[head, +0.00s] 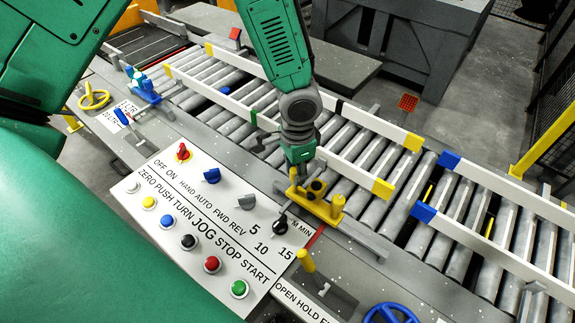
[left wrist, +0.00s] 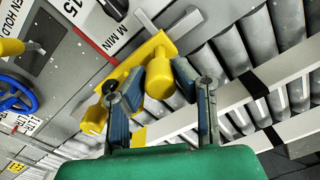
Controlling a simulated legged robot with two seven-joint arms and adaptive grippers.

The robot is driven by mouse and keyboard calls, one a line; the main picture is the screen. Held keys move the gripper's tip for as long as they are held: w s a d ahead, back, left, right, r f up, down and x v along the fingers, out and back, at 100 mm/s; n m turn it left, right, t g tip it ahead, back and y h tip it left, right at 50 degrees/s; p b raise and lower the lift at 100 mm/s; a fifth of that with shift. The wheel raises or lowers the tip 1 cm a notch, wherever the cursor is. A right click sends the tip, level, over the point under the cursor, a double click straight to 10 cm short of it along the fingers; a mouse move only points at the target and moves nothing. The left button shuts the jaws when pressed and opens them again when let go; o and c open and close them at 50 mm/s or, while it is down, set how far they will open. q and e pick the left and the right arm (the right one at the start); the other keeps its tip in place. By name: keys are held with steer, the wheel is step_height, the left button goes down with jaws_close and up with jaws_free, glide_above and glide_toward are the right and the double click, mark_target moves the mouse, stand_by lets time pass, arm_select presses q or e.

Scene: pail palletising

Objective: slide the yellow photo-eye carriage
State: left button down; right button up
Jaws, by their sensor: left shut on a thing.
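The yellow photo-eye carriage (head: 322,208) sits on a rail along the near side of the roller conveyor, beside the control panel's right end. It has upright yellow posts and a dark round part. My left gripper (head: 300,170) comes down over it from above. In the left wrist view, the fingers (left wrist: 160,74) are closed on either side of a rounded yellow post of the carriage (left wrist: 159,88). The contact is partly hidden in the head view by the gripper itself. My right gripper is not in view.
The control panel (head: 205,222), with knobs and coloured buttons, lies left of the carriage. A yellow lever (head: 306,261) and a blue handwheel (head: 391,314) stand nearby. White guide rails (head: 362,178) with yellow and blue end blocks run along the rollers. The rollers carry no pail near the gripper.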

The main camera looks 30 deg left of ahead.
mark_target(312, 183)
arm_select(q)
steer(key=d, duration=0.3)
steer(key=shift+d, duration=0.15)
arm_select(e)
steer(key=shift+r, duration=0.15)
arm_select(q)
steer(key=shift+d, duration=0.4)
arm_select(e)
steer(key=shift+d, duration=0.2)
arm_select(q)
steer(key=shift+d+r, duration=0.1)
steer(key=shift+d, duration=0.1)
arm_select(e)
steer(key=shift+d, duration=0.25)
arm_select(q)
steer(key=c, duration=1.3)
jaws_free()
steer(key=shift+a, duration=0.15)
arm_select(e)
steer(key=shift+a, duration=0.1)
arm_select(q)
steer(key=shift+s+a, duration=0.1)
steer(key=shift+a, duration=0.25)
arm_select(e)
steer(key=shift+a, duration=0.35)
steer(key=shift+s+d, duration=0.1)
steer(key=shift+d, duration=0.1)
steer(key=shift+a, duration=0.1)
arm_select(q)
step_height(312, 183, up, 12)
